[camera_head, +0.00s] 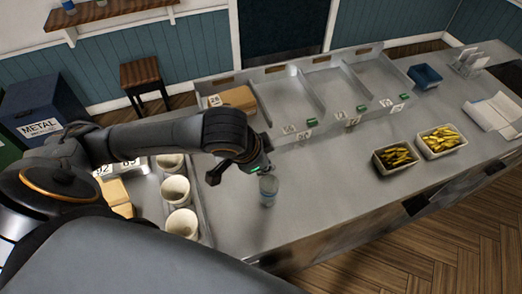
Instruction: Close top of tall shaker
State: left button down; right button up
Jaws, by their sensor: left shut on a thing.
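The tall shaker (268,191) is a small, clear, bluish upright container over the grey steel counter, just right of the white cups. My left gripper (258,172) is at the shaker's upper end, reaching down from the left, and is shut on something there. I cannot tell whether it grips the shaker's top or its rim, as the fingers and the dark wrist hide that part. I cannot tell whether the shaker touches the counter. My right gripper is not in view.
White cups (176,189) stand in a tray left of the shaker. Metal compartments (290,95) line the back. Two containers of fries (397,157) (440,141), a blue bin (425,76) and papers (495,112) are at right. The counter between shaker and fries is clear.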

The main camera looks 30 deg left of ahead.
aim_at(269, 192)
pick_arm(q)
jog(key=shift+s+d+f+m+t+y, duration=0.15)
jog(key=shift+s+d+f+t+y, duration=0.05)
jog(key=shift+s+d+t+y, duration=0.25)
jog(key=shift+s+d+f+m+t+y, duration=0.2)
jog(key=shift+s+d+t+y, duration=0.15)
jog(key=shift+d+t+y, duration=0.15)
jog(key=s+d+f+m+t+y+b, duration=0.3)
jog(key=f+t+y, duration=0.4)
jog(key=t, duration=0.2)
jog(key=shift+d+f, duration=0.3)
jog(key=shift+f, duration=0.05)
jog(key=shift+m+t+y, duration=0.25)
jog(key=c, duration=1.5)
grip_release()
